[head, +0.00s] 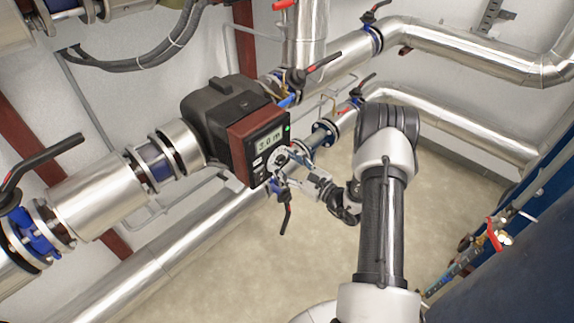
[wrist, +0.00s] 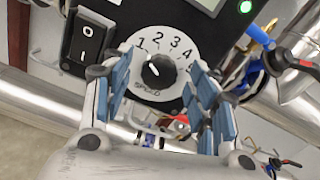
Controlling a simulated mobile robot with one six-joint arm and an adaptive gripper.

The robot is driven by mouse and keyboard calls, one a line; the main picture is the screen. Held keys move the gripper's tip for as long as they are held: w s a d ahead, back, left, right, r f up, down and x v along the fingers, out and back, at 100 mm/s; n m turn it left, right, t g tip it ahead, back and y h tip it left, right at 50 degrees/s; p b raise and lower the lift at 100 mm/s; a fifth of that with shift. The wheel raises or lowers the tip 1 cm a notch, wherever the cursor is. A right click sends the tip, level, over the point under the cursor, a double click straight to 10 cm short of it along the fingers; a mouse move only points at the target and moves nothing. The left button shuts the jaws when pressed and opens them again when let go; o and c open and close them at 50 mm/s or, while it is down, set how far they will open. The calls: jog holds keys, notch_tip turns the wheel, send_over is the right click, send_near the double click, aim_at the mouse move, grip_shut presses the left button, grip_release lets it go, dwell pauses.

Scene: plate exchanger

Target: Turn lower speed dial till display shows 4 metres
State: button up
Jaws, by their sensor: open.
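The pump (head: 218,115) has a red-brown front panel (head: 240,138) with a lit display (head: 269,140). The display seems to read about "2.0 m" or "3.0 m"; its first digit is hard to make out. Below it is the white speed dial (head: 277,158) with printed numbers and a black centre knob. The dial face (wrist: 140,88) and knob (wrist: 159,71) show closely in the wrist view. My gripper (wrist: 158,80) is open, its blue-padded fingers on either side of the knob. I cannot tell whether the fingers touch it.
A black rocker switch (wrist: 86,42) sits left of the dial. A green light (wrist: 245,6) is at upper right. Silver pipes (head: 100,200) with black-handled valves (head: 50,158) run around the pump. The floor (head: 270,260) below is clear.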

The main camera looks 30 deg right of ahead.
jog(key=shift+c, duration=0.3)
jog(key=c, duration=1)
jog(key=shift+m, duration=0.4)
jog(key=shift+m+p, duration=0.35)
jog(key=shift+m, duration=2.05)
jog(key=o, duration=1.1)
jog(key=shift+c, duration=0.2)
